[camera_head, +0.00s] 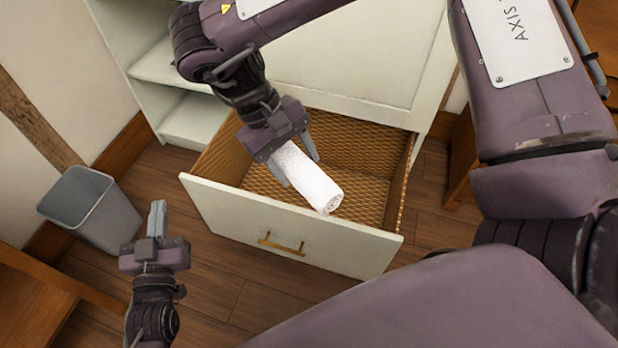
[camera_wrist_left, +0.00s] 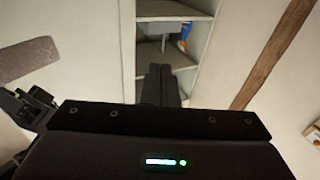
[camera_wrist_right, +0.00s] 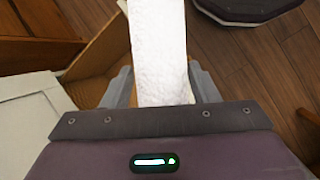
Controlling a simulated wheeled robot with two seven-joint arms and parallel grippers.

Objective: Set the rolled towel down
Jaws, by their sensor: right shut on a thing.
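The white rolled towel (camera_head: 312,184) is in my right gripper (camera_head: 297,170), tilted, over the open drawer (camera_head: 225,212). Its free end overlaps the drawer's front panel in the head view; the height above the drawer floor is hard to tell. In the right wrist view the towel (camera_wrist_right: 159,50) runs away between the two fingers. My left gripper (camera_head: 157,219) is empty, with its fingers together, left of the drawer. Its dark fingers (camera_wrist_left: 161,85) also show side by side in the left wrist view.
The drawer has a woven-pattern floor (camera_head: 355,190) with no other object visible in it. A grey bin (camera_head: 88,212) stands on the wooden floor to the left. White shelves (camera_head: 192,120) stand behind. A wooden piece of furniture (camera_head: 462,160) is at the right.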

